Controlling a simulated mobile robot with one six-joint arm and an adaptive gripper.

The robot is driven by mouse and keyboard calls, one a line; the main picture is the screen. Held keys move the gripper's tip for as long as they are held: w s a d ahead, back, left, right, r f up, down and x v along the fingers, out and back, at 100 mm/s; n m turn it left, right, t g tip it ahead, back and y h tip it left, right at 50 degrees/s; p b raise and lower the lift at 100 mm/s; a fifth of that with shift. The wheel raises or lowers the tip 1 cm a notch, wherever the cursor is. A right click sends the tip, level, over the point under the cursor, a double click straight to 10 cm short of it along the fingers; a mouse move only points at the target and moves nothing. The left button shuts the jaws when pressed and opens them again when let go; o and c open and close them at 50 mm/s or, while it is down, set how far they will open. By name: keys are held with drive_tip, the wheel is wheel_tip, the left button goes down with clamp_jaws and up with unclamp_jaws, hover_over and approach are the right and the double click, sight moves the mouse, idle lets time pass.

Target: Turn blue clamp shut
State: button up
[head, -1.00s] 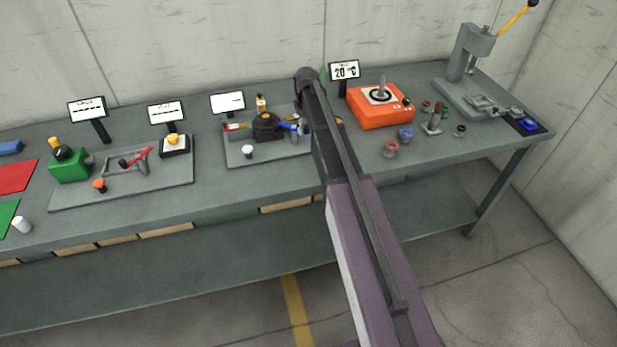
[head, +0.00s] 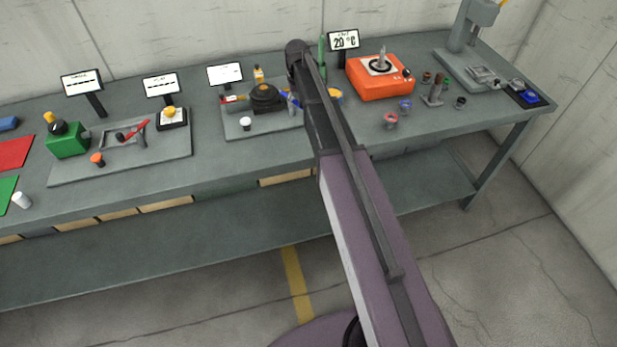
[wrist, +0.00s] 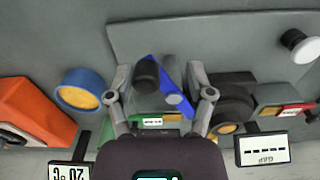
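The blue clamp (wrist: 185,106) shows in the wrist view as a slanted blue bar beside a dark cylinder (wrist: 146,76) and a grey cylinder. In the head view only a small blue part of the clamp (head: 290,98) shows, at the right end of a grey plate, mostly behind my arm. My gripper (wrist: 159,74) is open in the wrist view, with one finger on each side of the blue bar and the dark cylinder. I cannot tell whether either finger touches them. The head view hides the gripper behind my arm.
A black round device (head: 265,94) stands close beside the clamp. A blue-and-yellow roll (wrist: 82,92) and an orange hotplate (head: 380,79) are on the other side. A white-topped knob (head: 246,124) stands at the plate's front. Small display screens (head: 225,75) line the back.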

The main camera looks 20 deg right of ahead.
drive_tip(key=a+m, duration=0.1)
drive_tip(key=m, duration=0.2)
drive_tip(key=shift+a+m, duration=0.3)
drive_tip(key=shift+a, duration=0.05)
drive_tip(key=a+m, duration=0.1)
drive_tip(key=m, duration=0.2)
drive_tip(key=shift+w+a, duration=0.1)
drive_tip(key=shift+a, duration=0.1)
wheel_tip(320, 180, up, 14)
drive_tip(key=p, duration=1.4)
drive_tip(key=s+f+n+b, duration=0.3)
drive_tip(key=s+f+b, duration=0.7)
drive_tip(key=s, duration=0.3)
drive_tip(key=s+a+f+n+b, duration=0.1)
drive_tip(key=s+f+n+b, duration=0.3)
drive_tip(key=s+f+b, duration=0.6)
drive_tip(key=s, duration=0.4)
drive_tip(key=shift+s+a, duration=0.15)
drive_tip(key=shift+s, duration=0.15)
drive_tip(key=shift+f, duration=0.1)
